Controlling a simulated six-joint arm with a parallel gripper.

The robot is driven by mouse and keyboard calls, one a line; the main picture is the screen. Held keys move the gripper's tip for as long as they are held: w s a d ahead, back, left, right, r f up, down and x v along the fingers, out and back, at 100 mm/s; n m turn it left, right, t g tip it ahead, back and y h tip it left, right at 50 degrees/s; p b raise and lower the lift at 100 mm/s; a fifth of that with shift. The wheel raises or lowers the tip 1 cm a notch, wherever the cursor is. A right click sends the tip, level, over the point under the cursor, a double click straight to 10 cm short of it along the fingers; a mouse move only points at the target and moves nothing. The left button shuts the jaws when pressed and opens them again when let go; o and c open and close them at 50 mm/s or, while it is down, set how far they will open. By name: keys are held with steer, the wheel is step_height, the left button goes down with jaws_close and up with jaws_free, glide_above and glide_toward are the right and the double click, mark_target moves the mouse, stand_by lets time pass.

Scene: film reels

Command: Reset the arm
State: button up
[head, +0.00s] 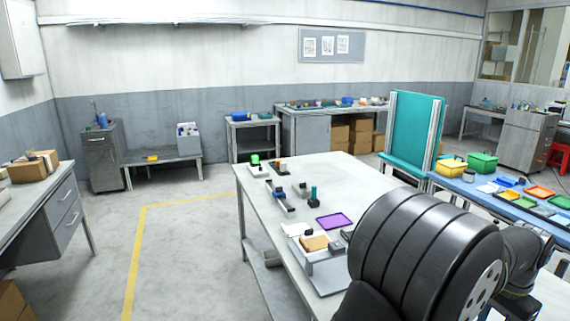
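My arm fills the lower right of the head view as large dark rounded links, in front of the near part of the white workbench (262,209). My gripper is not visible in this view, so I cannot see whether it is open or holds anything. No film reel can be made out clearly.
The bench holds a purple tray (334,221), a grey fixture (327,271) with a tan block (314,243), and a green-topped item (255,161). A teal panel (412,130) stands behind. A blue table (480,192) with coloured trays is at right. Floor at left is clear.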

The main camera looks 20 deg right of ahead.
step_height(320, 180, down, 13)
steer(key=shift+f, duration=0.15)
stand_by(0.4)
